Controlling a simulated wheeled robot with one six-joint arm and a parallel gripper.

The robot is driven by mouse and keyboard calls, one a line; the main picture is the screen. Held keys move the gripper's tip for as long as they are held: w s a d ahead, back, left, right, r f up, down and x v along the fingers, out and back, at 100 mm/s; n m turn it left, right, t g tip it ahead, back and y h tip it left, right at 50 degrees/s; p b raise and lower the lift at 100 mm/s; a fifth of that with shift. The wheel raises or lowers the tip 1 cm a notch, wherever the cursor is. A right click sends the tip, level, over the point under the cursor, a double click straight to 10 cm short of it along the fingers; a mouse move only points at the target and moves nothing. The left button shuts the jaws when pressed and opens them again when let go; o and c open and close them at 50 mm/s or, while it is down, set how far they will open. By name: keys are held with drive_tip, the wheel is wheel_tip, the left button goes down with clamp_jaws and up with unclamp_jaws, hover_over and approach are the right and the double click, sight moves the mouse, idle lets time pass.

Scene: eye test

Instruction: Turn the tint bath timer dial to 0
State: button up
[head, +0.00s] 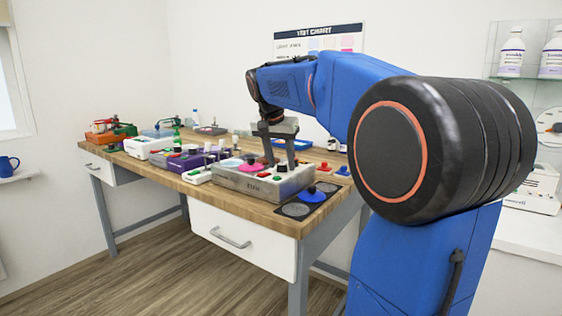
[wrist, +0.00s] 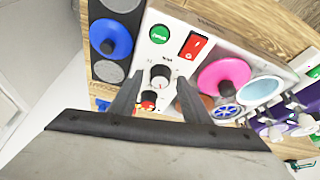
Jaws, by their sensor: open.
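The tint bath (head: 240,181) is a grey-white box near the front right of the workbench. In the wrist view its panel (wrist: 176,18) carries a round knob (wrist: 160,76) with a white top, dark side and small marks around it, likely the timer dial; its setting is too small to read. A second similar knob (wrist: 149,96) sits just below it, near a red part. My gripper (wrist: 160,82) is open, its fingers on either side of the upper knob; contact cannot be told. In the head view my gripper (head: 280,150) points down over the box.
Several devices crowd the workbench (head: 290,224) farther left.

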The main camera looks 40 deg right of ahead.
drive_tip(key=c, duration=1)
drive_tip(key=shift+n, duration=0.3)
drive_tip(key=n, duration=0.1)
drive_tip(key=n+t+y, duration=0.1)
drive_tip(key=n, duration=0.1)
drive_tip(key=shift+s+d+n, duration=0.15)
drive_tip(key=shift+d+n, duration=0.05)
drive_tip(key=shift+n, duration=0.1)
drive_tip(key=n+y, duration=0.1)
drive_tip(key=n, duration=0.1)
drive_tip(key=n+t+y, duration=0.1)
drive_tip(key=n, duration=0.2)
drive_tip(key=shift+d, duration=0.15)
drive_tip(key=n+y, duration=0.2)
drive_tip(key=n, duration=0.3)
drive_tip(key=shift+d+n, duration=0.15)
drive_tip(key=shift+n, duration=0.25)
drive_tip(key=shift+d+n+g+y, duration=0.1)
drive_tip(key=shift+n+g+y, duration=0.25)
drive_tip(key=shift+n, duration=0.7)
drive_tip(key=shift+n+g+y, duration=0.15)
drive_tip(key=shift+n+y, duration=0.4)
drive_tip(key=shift+n, duration=0.5)
